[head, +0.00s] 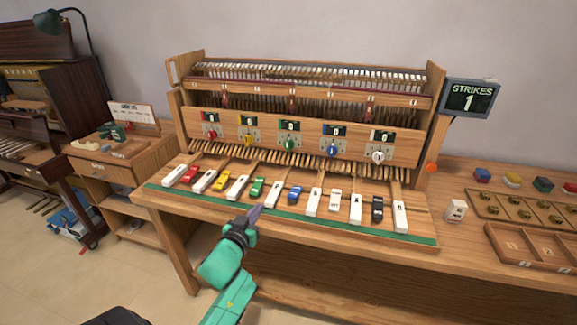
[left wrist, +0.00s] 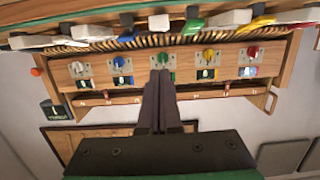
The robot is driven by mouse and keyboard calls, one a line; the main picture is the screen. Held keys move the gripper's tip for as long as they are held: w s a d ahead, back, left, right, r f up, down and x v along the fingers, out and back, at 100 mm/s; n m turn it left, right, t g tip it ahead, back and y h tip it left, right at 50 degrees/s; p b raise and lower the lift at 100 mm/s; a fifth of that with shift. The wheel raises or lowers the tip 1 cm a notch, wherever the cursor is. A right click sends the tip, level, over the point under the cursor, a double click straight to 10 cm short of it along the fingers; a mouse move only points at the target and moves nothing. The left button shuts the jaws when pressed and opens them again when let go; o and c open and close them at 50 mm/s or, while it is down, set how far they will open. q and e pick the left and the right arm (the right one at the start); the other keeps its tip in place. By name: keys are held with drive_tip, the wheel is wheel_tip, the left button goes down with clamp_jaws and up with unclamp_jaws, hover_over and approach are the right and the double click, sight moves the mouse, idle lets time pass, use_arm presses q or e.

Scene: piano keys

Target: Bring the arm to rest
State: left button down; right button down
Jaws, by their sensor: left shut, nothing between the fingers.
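My left gripper (head: 255,211) is shut and empty. In the head view its tips point toward the front ends of the keys, between the green key (head: 257,187) and the blue key (head: 295,194). I cannot tell exactly how far its tips are from the keys. In the left wrist view the closed fingers (left wrist: 161,78) point at the upside-down front panel (left wrist: 138,87) of the piano, with the keys along the top edge. My right gripper is not in view.
A sign (head: 468,98) reads "STRIKES 1". The wooden piano case (head: 436,100) stands behind the keys. A white block (head: 455,210) and a wooden tray (head: 497,208) lie on the bench at right. A side desk (head: 106,172) stands at left. Floor shows at lower left.

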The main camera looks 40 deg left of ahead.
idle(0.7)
use_arm(q)
drive_tip(key=s+d+f+m+g+h, duration=0.1)
drive_tip(key=s+d+f+g, duration=0.15)
drive_tip(key=f, duration=0.85)
drive_tip(key=s+d+f+m+g+h, duration=0.1)
drive_tip(key=s+d+f+g, duration=0.15)
drive_tip(key=f, duration=0.75)
drive_tip(key=s+d+f+m+g+h, duration=0.1)
drive_tip(key=s+d+f+g+h, duration=0.2)
drive_tip(key=f, duration=0.8)
drive_tip(key=s+d+f+m+g, duration=0.1)
drive_tip(key=s+d+f+g, duration=0.1)
drive_tip(key=s+f, duration=0.3)
drive_tip(key=s+d+f+m+g, duration=0.1)
drive_tip(key=s+f, duration=0.5)
drive_tip(key=s, duration=0.7)
drive_tip(key=s+d+f+m+g, duration=0.1)
drive_tip(key=s+d+f+g, duration=0.2)
drive_tip(key=s+f, duration=0.3)
drive_tip(key=s, duration=0.4)
drive_tip(key=shift+w, duration=0.15)
